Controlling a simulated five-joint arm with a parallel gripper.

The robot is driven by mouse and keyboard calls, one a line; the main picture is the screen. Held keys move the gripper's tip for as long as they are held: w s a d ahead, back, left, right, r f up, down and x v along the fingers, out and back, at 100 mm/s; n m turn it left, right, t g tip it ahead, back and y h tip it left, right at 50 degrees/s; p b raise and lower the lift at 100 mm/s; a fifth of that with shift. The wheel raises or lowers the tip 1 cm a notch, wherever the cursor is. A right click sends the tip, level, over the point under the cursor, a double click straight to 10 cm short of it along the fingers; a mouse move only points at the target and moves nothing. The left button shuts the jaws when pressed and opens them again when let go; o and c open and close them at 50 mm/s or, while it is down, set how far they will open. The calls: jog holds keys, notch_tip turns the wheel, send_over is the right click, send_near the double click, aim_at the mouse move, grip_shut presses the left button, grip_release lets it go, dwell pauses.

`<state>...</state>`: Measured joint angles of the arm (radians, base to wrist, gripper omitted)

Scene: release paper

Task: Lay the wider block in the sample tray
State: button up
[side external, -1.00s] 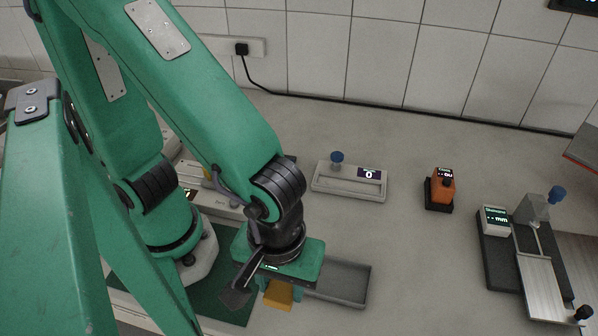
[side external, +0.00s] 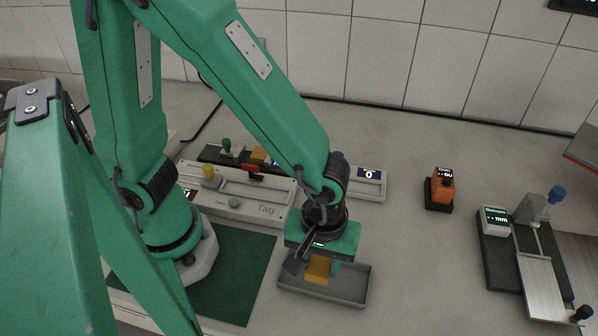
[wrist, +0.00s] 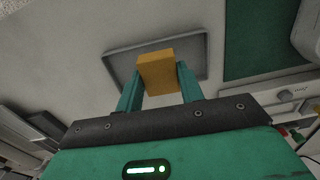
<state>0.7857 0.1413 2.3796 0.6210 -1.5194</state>
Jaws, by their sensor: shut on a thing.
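A yellow-orange block (side external: 317,269) is held between the two teal fingers of my gripper (wrist: 158,80), which is shut on it. The block also shows in the wrist view (wrist: 155,66). The shallow grey sample tray (side external: 350,297) lies on the bench under my gripper. It also shows behind the block in the wrist view (wrist: 118,65). The block appears over the tray's inside, towards its left part in the side view. I cannot tell its exact height above the floor. A second yellow block (side external: 259,156) is partly visible at the back; I cannot compare their widths well.
A dark green mat (side external: 232,278) lies left of the tray. A pale device labelled Tag (side external: 265,210) stands behind it. An orange device (side external: 441,188) and a measuring slide with a mm display (side external: 495,220) stand to the right. The bench between tray and slide is clear.

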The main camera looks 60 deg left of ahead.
aim_at(326, 269)
jog(key=shift+w+a+f, duration=0.2)
jog(key=shift+w+f, duration=0.15)
jog(key=shift+w, duration=0.2)
jog(key=shift+w+a+f, duration=0.15)
jog(key=shift+w+f, duration=0.15)
jog(key=shift+w, duration=0.2)
jog(key=shift+f, duration=0.1)
jog(key=shift+f, duration=1.9)
jog(key=shift+f, duration=0.1)
jog(key=o, duration=1)
jog(key=shift+r, duration=6.1)
